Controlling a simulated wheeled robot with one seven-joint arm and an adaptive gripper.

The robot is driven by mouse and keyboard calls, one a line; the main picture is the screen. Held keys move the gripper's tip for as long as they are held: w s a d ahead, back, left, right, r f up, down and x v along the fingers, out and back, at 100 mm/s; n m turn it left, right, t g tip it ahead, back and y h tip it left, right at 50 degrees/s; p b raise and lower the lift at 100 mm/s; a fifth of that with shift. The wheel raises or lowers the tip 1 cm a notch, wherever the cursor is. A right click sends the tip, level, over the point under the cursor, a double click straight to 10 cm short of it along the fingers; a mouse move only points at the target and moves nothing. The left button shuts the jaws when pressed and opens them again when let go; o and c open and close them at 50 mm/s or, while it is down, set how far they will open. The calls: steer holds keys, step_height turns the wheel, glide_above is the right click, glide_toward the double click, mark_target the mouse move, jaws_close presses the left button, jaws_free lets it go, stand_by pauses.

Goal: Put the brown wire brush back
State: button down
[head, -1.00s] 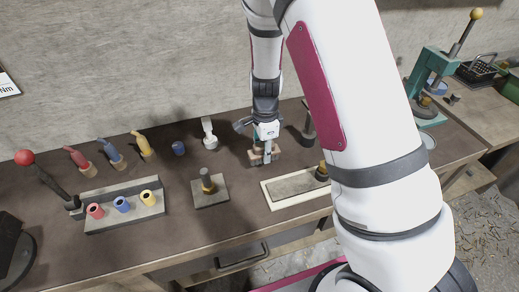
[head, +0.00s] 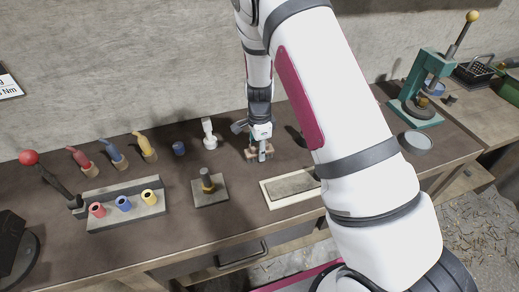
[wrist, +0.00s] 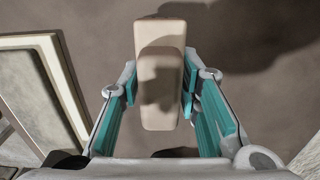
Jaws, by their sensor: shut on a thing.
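The brown wire brush (head: 251,156) is a tan, wood-coloured block at the back middle of the bench. My gripper (head: 262,149) comes down on it from above and is shut on it. In the wrist view the brush (wrist: 160,115) stands between the two teal fingers (wrist: 159,97), with a narrower raised grip above a longer base. No bristles show. I cannot tell whether its underside touches the bench.
A white-framed grey plate (head: 268,196) lies in front right of my gripper. A dark post on a square base (head: 211,192) and a white tool (head: 209,134) stand to the left. A three-socket block (head: 125,216) is farther left. A teal press (head: 425,105) stands right.

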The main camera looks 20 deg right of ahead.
steer(key=shift+f, duration=0.15)
steer(key=c, duration=1.2)
jaws_free()
